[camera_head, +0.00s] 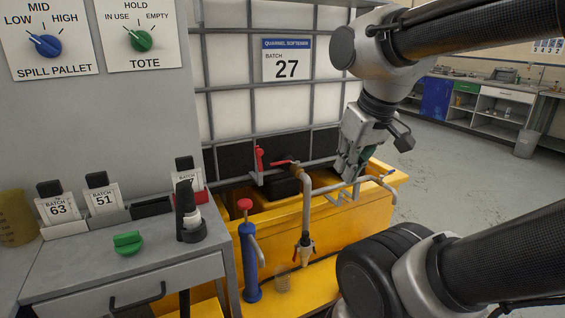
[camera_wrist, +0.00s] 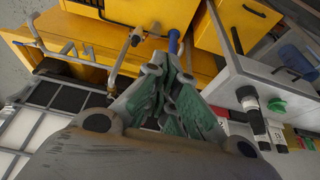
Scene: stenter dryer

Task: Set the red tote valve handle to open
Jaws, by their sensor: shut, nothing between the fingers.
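The tote (camera_head: 250,110) is a white container in a grey cage, with a "27" batch sign on it. At its lower front is a red lever (camera_head: 283,162), lying roughly level on a brass fitting at the top of a bent pipe. Just left of it stands an upright red handle (camera_head: 259,158); I cannot tell for certain which one is the tote valve handle. My gripper (camera_head: 350,172) is to the right of both, apart from them, pointing down over the yellow pallet. It is shut and empty; its green-padded fingers (camera_wrist: 165,72) converge in the wrist view.
The yellow spill pallet (camera_head: 350,222) has pipework along its rim. A blue hand pump (camera_head: 250,262) with a red knob stands in front. A grey bench (camera_head: 90,262) with batch cards and a green knob is at left. Open floor (camera_head: 450,180) lies to the right.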

